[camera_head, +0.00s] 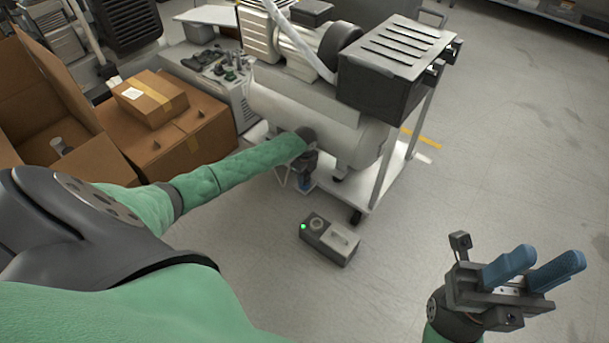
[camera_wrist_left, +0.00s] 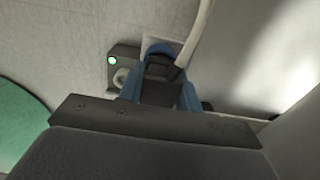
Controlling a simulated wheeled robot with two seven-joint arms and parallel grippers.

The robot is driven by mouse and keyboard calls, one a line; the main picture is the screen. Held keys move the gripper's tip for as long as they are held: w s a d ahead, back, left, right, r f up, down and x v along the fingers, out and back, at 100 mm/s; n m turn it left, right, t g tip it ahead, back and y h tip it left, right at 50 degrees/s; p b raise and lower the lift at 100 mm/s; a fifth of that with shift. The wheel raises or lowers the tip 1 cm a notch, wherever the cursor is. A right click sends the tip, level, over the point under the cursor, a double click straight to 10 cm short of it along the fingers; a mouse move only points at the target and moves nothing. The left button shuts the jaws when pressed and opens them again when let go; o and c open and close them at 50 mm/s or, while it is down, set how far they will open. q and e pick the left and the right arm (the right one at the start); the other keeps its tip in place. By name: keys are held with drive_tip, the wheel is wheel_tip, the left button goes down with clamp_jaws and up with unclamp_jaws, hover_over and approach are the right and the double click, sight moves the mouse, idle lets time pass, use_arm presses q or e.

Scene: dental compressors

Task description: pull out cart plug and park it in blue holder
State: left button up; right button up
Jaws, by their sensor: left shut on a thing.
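My left gripper (camera_head: 306,183) is low beside the white cart (camera_head: 395,175), under its tank. In the left wrist view its blue fingers (camera_wrist_left: 160,97) are shut on the dark plug (camera_wrist_left: 158,72). A pale cable (camera_wrist_left: 200,35) runs up from the plug. A blue rounded part, seemingly the blue holder (camera_wrist_left: 160,47), shows just beyond the plug against a pale plate. I cannot tell whether the plug touches it or sits in it. In the head view the arm hides the plug. My right gripper (camera_head: 551,257) is open and empty above the floor at the right.
A grey box with a green light and a round socket (camera_head: 330,240) stands on the floor near the cart; it also shows in the left wrist view (camera_wrist_left: 124,68). Cardboard boxes (camera_head: 190,130) stand at the left. A black ribbed box (camera_head: 390,70) tops the cart. Floor at the right is clear.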

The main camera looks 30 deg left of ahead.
use_arm(q)
drive_tip(key=shift+f, duration=0.35)
drive_tip(key=o, duration=0.7)
